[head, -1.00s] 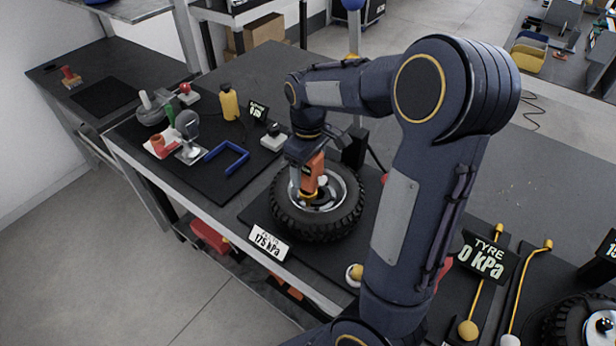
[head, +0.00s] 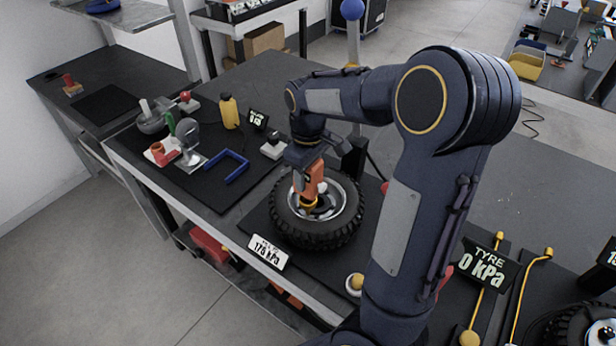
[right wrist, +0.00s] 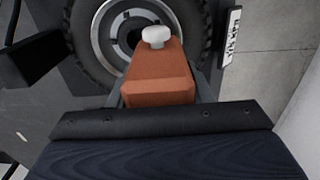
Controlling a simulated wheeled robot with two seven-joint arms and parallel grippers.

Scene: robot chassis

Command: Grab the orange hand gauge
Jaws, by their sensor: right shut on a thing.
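The orange hand gauge (head: 312,186) is upright between the fingers of my right gripper (head: 306,168), above the middle of the tyre (head: 318,232). My right gripper is shut on it. In the right wrist view the orange gauge body (right wrist: 158,75) lies between the fingers, with a white knob (right wrist: 155,36) in front of the wheel hub. The tyre (right wrist: 80,30) is behind it. The gauge's lower end is over the rim; I cannot tell whether it touches the wheel. My left gripper is not in view.
A white plate reading 175 kPa (head: 268,251) stands at the bench's front edge. A black "TYRE 0 kPa" display (head: 484,264) is at the right. A blue U-shaped piece (head: 226,166) and a yellow bottle (head: 229,111) are on the left mat. Bare bench lies behind my arm.

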